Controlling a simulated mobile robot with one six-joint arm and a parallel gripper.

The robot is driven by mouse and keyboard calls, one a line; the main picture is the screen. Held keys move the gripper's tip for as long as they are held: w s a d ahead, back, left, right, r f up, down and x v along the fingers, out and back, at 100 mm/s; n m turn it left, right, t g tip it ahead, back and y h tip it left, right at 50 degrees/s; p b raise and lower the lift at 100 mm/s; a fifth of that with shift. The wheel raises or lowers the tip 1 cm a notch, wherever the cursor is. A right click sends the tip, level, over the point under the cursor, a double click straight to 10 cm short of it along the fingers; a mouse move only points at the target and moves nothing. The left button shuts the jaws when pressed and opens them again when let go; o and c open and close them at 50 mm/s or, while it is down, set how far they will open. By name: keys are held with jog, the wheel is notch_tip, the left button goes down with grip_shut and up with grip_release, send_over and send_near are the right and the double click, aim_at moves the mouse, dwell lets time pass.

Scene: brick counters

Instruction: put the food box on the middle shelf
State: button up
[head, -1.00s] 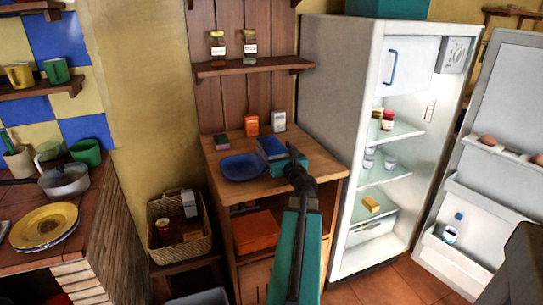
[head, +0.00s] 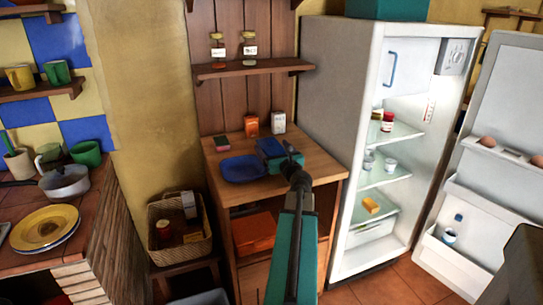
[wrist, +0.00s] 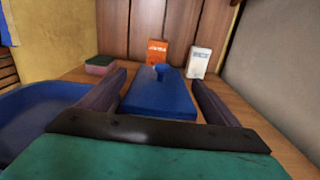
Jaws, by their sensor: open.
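The food box, a blue lidded box with a small knob (wrist: 160,100), stands on the wooden cabinet top. In the head view the box (head: 268,143) is partly covered by my gripper (head: 272,153). In the wrist view the two dark fingers of my gripper (wrist: 159,80) are spread on either side of the box, and the box lies between them. I cannot tell if either finger touches it. The middle shelf (head: 385,176) of the open fridge holds small white cups. The upper fridge shelf (head: 400,132) and lower one (head: 385,220) also show.
A blue plate (head: 240,168) sits just left of the box. An orange carton (head: 251,125) and a white carton (head: 278,122) stand behind it, with a small pink and green block (head: 222,143) at left. The open fridge door (head: 500,130) stands at right.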

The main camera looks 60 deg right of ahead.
jog(key=shift+x, duration=1.25)
jog(key=c, duration=1.3)
jog(key=shift+o, duration=0.2)
jog(key=shift+r, duration=0.1)
jog(key=shift+r+p, duration=0.95)
jog(key=shift+r, duration=3.95)
